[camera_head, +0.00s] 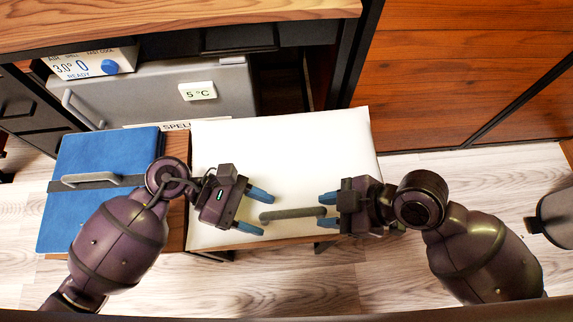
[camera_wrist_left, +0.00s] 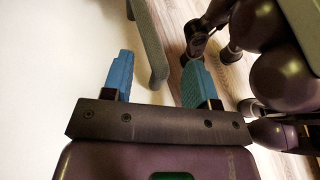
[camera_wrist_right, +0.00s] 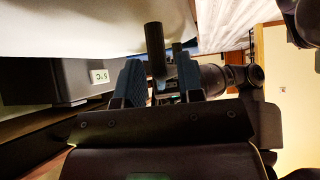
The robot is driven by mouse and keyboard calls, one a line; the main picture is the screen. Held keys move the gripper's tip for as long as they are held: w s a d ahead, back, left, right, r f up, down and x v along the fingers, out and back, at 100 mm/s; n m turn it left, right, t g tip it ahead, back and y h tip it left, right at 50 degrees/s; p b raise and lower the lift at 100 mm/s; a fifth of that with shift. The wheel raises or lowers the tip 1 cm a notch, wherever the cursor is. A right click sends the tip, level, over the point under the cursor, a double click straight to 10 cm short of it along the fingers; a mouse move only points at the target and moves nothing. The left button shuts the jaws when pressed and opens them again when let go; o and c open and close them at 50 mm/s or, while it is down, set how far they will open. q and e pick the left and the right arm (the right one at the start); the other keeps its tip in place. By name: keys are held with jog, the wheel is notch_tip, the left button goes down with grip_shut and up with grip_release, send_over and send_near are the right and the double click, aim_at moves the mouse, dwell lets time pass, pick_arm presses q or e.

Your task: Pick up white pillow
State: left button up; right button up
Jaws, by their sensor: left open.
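The white pillow (camera_head: 290,155) is a flat white pad with a grey bar handle (camera_head: 292,213) near its front edge. It lies on a low wooden bench. My left gripper (camera_head: 257,211) is open at the handle's left end; in the left wrist view the bar (camera_wrist_left: 152,50) reaches between its spread fingers. My right gripper (camera_head: 326,211) is open at the handle's right end; in the right wrist view the bar (camera_wrist_right: 155,48) shows between the fingers, which stand apart. Whether any finger touches the bar, I cannot tell.
A blue pad (camera_head: 90,215) with a similar handle lies left of the white one. A grey cabinet (camera_head: 150,90) with a "5 °C" label stands behind. A wooden tabletop (camera_head: 170,20) overhangs at the back. Wooden panels (camera_head: 450,70) stand at the right. Pale floor (camera_head: 300,292) is free in front.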

pick_arm(q)
jog(key=c, duration=0.6)
pick_arm(e)
jog(key=c, duration=0.6)
pick_arm(q)
grip_shut()
pick_arm(e)
grip_shut()
pick_arm(q)
jog(key=shift+r, duration=0.1)
pick_arm(e)
jog(key=shift+w+r, duration=0.1)
